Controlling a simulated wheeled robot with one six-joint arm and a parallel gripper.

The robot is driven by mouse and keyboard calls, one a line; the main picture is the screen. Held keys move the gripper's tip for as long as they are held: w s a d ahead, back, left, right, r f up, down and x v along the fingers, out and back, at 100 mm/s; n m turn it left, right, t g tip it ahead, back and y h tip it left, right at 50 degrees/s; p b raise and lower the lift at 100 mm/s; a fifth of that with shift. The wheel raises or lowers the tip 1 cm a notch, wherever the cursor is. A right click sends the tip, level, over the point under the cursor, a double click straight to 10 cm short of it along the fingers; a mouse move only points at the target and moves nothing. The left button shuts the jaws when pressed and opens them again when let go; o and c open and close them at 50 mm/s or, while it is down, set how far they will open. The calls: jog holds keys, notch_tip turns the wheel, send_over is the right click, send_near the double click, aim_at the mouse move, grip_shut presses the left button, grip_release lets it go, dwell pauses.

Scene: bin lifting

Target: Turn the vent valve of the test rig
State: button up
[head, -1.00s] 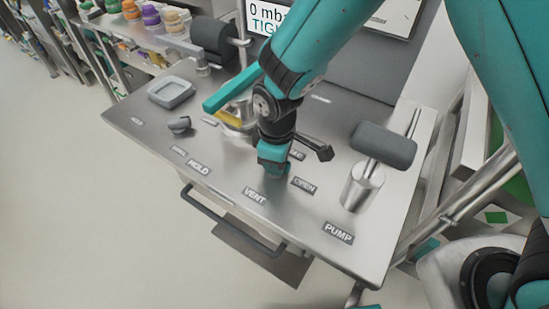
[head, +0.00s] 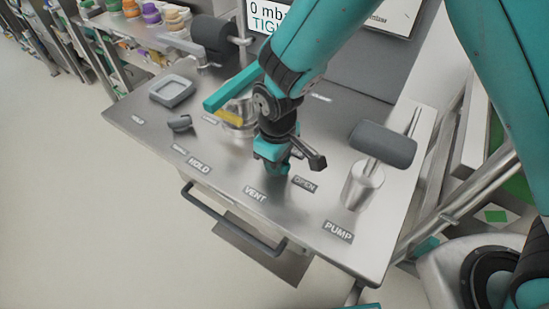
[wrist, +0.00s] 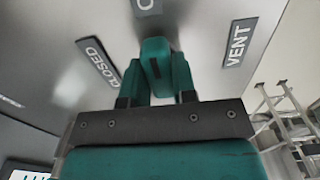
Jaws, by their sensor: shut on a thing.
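The vent valve stands on the steel top of the test rig (head: 225,172), behind the VENT label (head: 255,194). My gripper (head: 271,168) is down over it and hides most of it in the head view. In the wrist view my gripper (wrist: 157,88) is shut on the vent valve's handle (wrist: 156,66), a small dark teal block between the two teal fingers. The OPEN label (head: 304,184) lies just right of the gripper. The CLOSED label (wrist: 98,62) and VENT label (wrist: 239,42) flank the handle in the wrist view. The exact handle angle is hard to tell.
A grey HOLD knob (head: 180,123) and a square grey tray (head: 171,92) are at the left of the top. The pump with its dark grey handle (head: 383,144) stands close on the right. A display (head: 258,25) is behind. A handrail (head: 225,222) runs along the front.

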jog(key=o, duration=0.8)
jog(key=shift+w+a+r, duration=0.1)
jog(key=shift+w+r, duration=0.05)
jog(key=shift+w, duration=0.1)
jog(key=shift+o, duration=0.6)
jog(key=shift+s, duration=0.15)
notch_tip(320, 180, up, 17)
jog(key=b, duration=0.1)
jog(key=shift+r, duration=0.15)
jog(key=s+d+r+m+y, duration=0.1)
jog(key=s+d+r+y, duration=0.1)
jog(key=s+d, duration=0.3)
jog(key=s+d+r+m+y, duration=0.2)
jog(key=s+d, duration=0.4)
jog(key=s, duration=0.5)
jog(key=shift+r, duration=0.65)
